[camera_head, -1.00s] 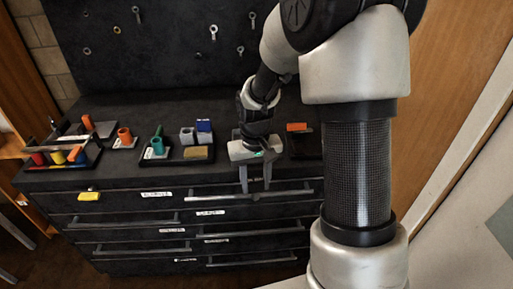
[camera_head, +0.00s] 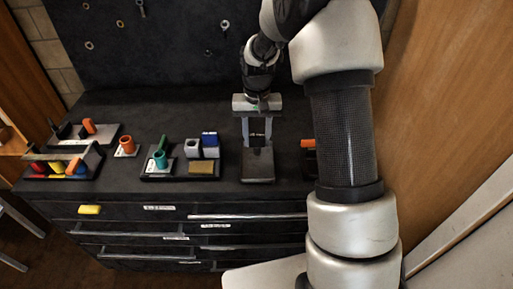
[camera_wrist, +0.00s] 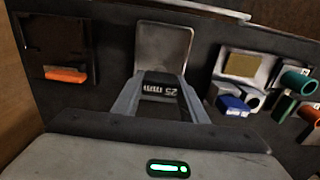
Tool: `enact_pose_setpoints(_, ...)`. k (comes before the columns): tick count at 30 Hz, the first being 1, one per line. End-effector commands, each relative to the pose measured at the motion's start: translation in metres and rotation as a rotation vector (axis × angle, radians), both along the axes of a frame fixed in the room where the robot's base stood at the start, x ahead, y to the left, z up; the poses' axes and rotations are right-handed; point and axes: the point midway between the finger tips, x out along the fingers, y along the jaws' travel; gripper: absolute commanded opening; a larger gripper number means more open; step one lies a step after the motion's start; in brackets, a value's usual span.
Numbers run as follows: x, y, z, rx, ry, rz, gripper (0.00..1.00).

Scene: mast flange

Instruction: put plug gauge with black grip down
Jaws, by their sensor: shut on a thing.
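My gripper (camera_head: 257,142) is over the bench top, its two fingers pointing down. It is shut on the plug gauge's black grip (camera_head: 257,129), which has white lettering.
Left of my gripper stands a tray with a blue block (camera_head: 210,139), a grey block and a brass plate (camera_head: 202,168). Further left are a green cylinder (camera_head: 160,158), an orange cylinder (camera_head: 126,146) and a rack of coloured pieces. An orange piece (camera_wrist: 65,74) lies on the other side.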

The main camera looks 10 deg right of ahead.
Motion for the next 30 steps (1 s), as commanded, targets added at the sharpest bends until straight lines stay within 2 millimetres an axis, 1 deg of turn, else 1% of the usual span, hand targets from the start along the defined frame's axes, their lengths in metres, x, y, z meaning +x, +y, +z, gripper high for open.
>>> enact_pose_setpoints(1,0.0,0.0,-0.005,0.0,0.0,0.0,0.11)
enact_pose_setpoints(5,0.0,0.0,-0.013,0.0,0.0,0.0,0.11)
enact_pose_setpoints(12,0.0,0.0,-0.044,-0.001,0.001,0.001,0.11)
enact_pose_setpoints(20,0.0,0.0,-0.046,-0.001,-0.003,0.001,0.11)
enact_pose_setpoints(23,0.0,0.0,-0.05,0.0,-0.002,0.001,0.11)
enact_pose_setpoints(24,0.0,0.0,-0.049,0.0,-0.002,0.001,0.42)
enact_pose_setpoints(27,0.0,0.0,-0.049,0.0,-0.002,0.001,0.58)
enact_pose_setpoints(30,0.0,0.0,-0.049,0.0,-0.001,0.001,0.58)
